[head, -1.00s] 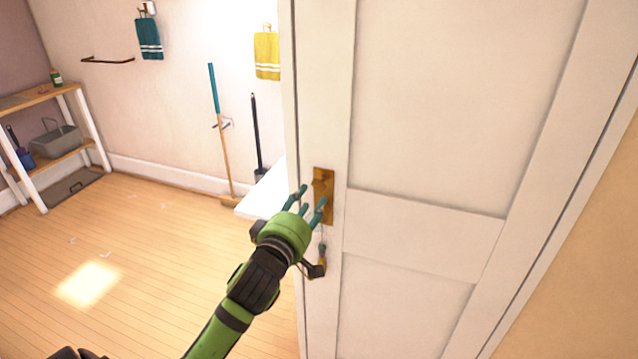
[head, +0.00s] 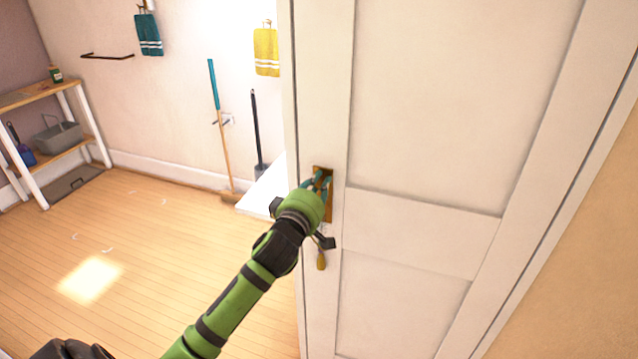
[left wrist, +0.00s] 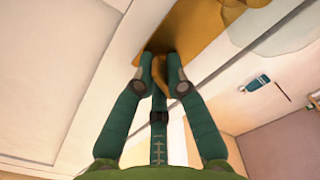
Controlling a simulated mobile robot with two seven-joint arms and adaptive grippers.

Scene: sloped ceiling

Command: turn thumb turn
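A brass plate (head: 330,211) is fixed near the edge of a white panelled door (head: 425,110). It also shows in the left wrist view (left wrist: 205,28). My left gripper (head: 322,180) is at this plate. In the left wrist view its teal fingers (left wrist: 160,68) come close together around a small brown-gold piece, the thumb turn (left wrist: 183,88). The fingers hide most of the thumb turn, so its angle cannot be told. My right gripper is not in view.
A broom (head: 224,150) and a dark-handled tool (head: 257,130) stand at the wall behind the door. A shelf (head: 60,150) stands at the left. The wooden floor (head: 160,260) is mostly clear.

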